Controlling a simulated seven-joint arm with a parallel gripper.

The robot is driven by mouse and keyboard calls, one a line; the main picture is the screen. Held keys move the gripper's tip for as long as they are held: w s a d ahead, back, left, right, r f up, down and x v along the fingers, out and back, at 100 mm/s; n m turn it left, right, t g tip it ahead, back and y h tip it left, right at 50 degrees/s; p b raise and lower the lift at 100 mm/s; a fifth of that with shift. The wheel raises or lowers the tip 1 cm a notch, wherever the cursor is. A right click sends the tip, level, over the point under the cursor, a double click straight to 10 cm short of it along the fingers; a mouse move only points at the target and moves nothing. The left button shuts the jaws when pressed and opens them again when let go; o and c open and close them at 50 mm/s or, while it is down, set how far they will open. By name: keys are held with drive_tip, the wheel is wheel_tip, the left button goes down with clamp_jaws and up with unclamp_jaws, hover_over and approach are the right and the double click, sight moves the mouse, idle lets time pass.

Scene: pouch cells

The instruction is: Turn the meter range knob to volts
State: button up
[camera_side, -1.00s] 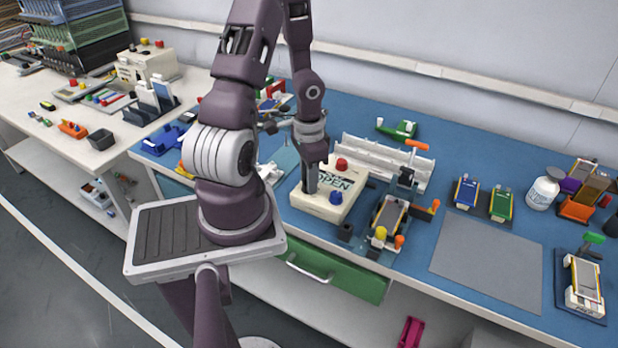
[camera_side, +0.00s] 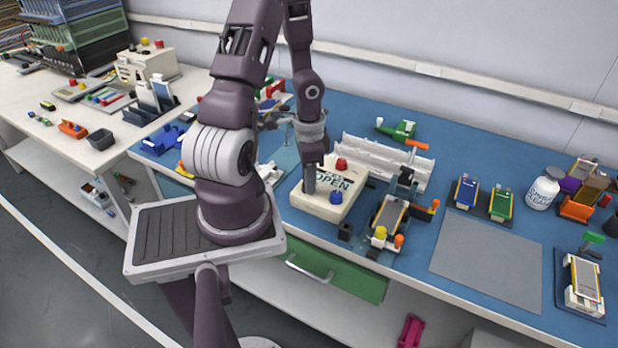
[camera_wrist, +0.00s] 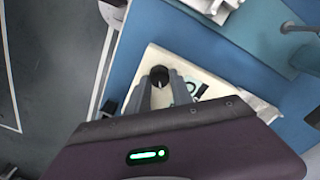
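The meter (camera_side: 325,205) is a cream box on the blue bench, with a display reading OPEN, a red terminal (camera_side: 341,164) and a blue terminal (camera_side: 336,198) on top. In the wrist view a round black knob (camera_wrist: 158,76) with a pale pointer mark sits on the meter's top (camera_wrist: 157,56). My gripper (camera_wrist: 159,82) points down at the meter, its two grey fingers apart on either side of the knob. I cannot tell whether they touch it. In the side view my gripper (camera_side: 309,188) hides the knob.
A battery fixture (camera_side: 389,217) with orange and yellow knobs stands right of the meter, and a white rack (camera_side: 385,160) behind it. A grey mat (camera_side: 488,262) to the right is clear. A small black cup (camera_side: 345,231) stands near the meter's front corner.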

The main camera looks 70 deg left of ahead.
drive_tip(key=o, duration=0.4)
drive_tip(key=shift+o, duration=0.2)
drive_tip(key=shift+r, duration=3.6)
